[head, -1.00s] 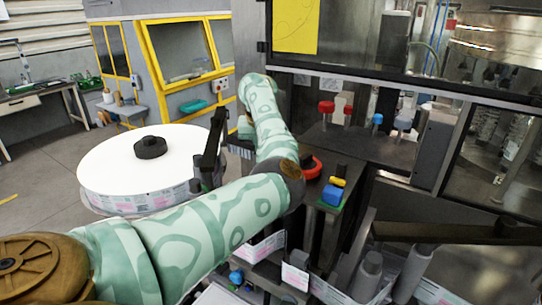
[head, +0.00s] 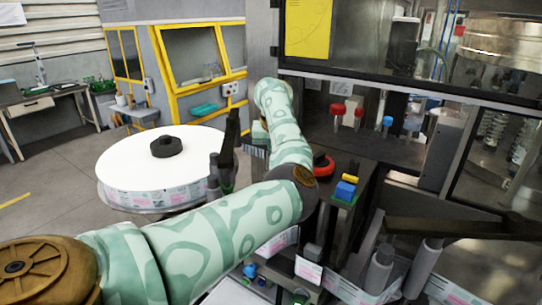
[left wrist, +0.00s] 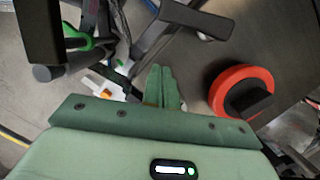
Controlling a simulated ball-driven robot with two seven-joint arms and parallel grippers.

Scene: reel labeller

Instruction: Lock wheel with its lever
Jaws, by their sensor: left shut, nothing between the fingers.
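A large white reel (head: 130,160) with printed labels around its side lies flat at the left in the head view, with a black hub (head: 166,147) on top. A dark upright bar (head: 229,150) stands beside its right edge. A red ring with a black grip (head: 322,165) sits on the machine; it also shows in the left wrist view (left wrist: 231,88), right of my fingers. My left gripper (left wrist: 163,84) is shut and empty, apart from the red ring. In the head view its fingers are hidden behind my arm. I cannot tell which part is the lever. My right gripper is out of view.
A dark frame with a green-handled part (left wrist: 82,42) lies ahead-left of my fingers. Blue and yellow blocks (head: 346,188) stand right of my elbow. Grey cylinders (head: 379,268) are at the lower right. A glazed machine cover is behind; open floor lies at far left.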

